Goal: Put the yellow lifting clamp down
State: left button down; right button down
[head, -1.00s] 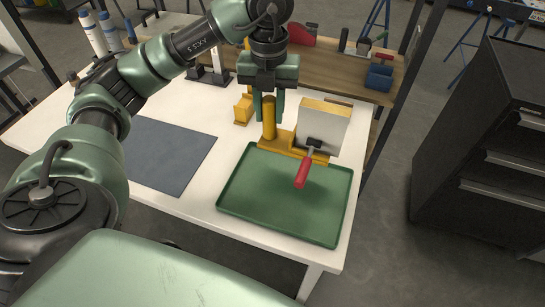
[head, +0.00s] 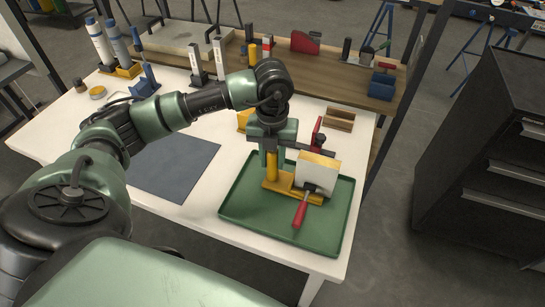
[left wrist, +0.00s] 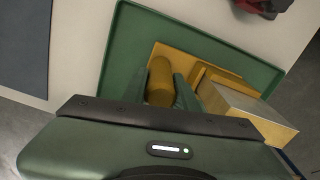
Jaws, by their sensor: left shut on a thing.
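The yellow lifting clamp (head: 278,185) has a flat yellow base, an upright yellow post, a pale block with a yellow top and a red-handled screw. It is upright over the green tray (head: 232,206), inside its outline; I cannot tell whether its base touches the tray floor. My left gripper (head: 272,163) is shut on the post from above. In the left wrist view, the clamp's post (left wrist: 160,78) sits between the two fingers of the left gripper (left wrist: 162,95), with the base over the tray (left wrist: 130,38). My right gripper is out of view.
A dark blue mat (head: 175,166) lies left of the tray. A red-handled tool (head: 317,130) and a brown wooden block (head: 340,118) are just behind the tray. A wooden bench (head: 270,62) with tools stands at the back. A black drawer cabinet (head: 480,160) stands right.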

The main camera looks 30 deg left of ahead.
pick_arm(q)
jog(key=c, duration=1.1)
grip_release()
jog(key=shift+f, duration=0.1)
jog(key=shift+r, duration=0.45)
notch_tip(320, 180, up, 12)
jog(key=shift+f+b, duration=0.25)
jog(key=shift+b, duration=0.35)
jog(key=shift+f, duration=0.1)
